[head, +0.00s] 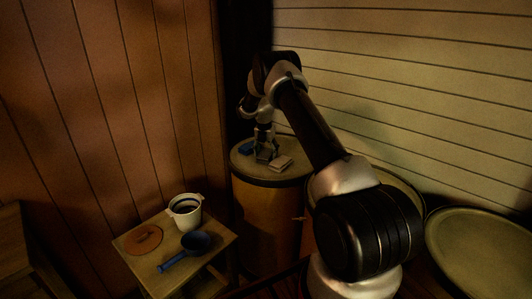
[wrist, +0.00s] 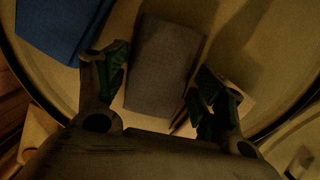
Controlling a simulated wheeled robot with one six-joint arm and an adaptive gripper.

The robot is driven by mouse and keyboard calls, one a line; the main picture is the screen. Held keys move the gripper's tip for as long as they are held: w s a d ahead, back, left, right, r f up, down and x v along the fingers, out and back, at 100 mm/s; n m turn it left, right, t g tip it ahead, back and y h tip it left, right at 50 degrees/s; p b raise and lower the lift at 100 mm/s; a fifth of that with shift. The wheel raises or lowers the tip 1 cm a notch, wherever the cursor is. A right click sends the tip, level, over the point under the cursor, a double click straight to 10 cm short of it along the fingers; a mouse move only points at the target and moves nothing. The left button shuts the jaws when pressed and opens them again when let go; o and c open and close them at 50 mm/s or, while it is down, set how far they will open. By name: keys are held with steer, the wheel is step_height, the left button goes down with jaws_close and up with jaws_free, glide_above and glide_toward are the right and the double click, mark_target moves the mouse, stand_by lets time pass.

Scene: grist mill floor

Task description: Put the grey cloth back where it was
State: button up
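The grey cloth (wrist: 164,66) is a flat folded rectangle in the wrist view, between and beyond my fingers. My gripper (wrist: 160,86) is open, with one finger on each side of the cloth; I see no clear grip on it. In the head view my gripper (head: 266,156) points down over the round top of a barrel (head: 245,163), and the grey cloth there is mostly hidden behind it. Whether the cloth touches the barrel top is too dark to tell.
A blue folded cloth (wrist: 62,24) lies left of the grey one, and a pale folded item (head: 281,163) lies right of my gripper. Another round top (head: 480,245) stands right.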

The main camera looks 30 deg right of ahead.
step_height(320, 180, up, 12)
steer(key=s+a, duration=0.1)
step_height(320, 180, up, 14)
steer(key=f+m, duration=0.1)
steer(key=m, duration=0.4)
glide_above(265, 155)
steer(key=s+a, duration=0.3)
steer(key=s, duration=0.4)
steer(key=s+a+r+m+t, duration=0.1)
steer(key=s+a+r+m, duration=0.1)
steer(key=s+r+m, duration=0.35)
steer(key=s+a+r+m, duration=0.2)
steer(key=s+r, duration=0.4)
steer(key=s, duration=0.2)
steer(key=s+a+f+m+t, duration=0.1)
steer(key=s+m, duration=0.6)
steer(key=s, duration=0.8)
steer(key=s+a+m+t+y, duration=0.1)
steer(key=s+a+m, duration=0.3)
steer(key=s, duration=1.1)
steer(key=m, duration=0.3)
steer(key=shift+s+f, duration=0.25)
steer(key=shift+f, duration=0.1)
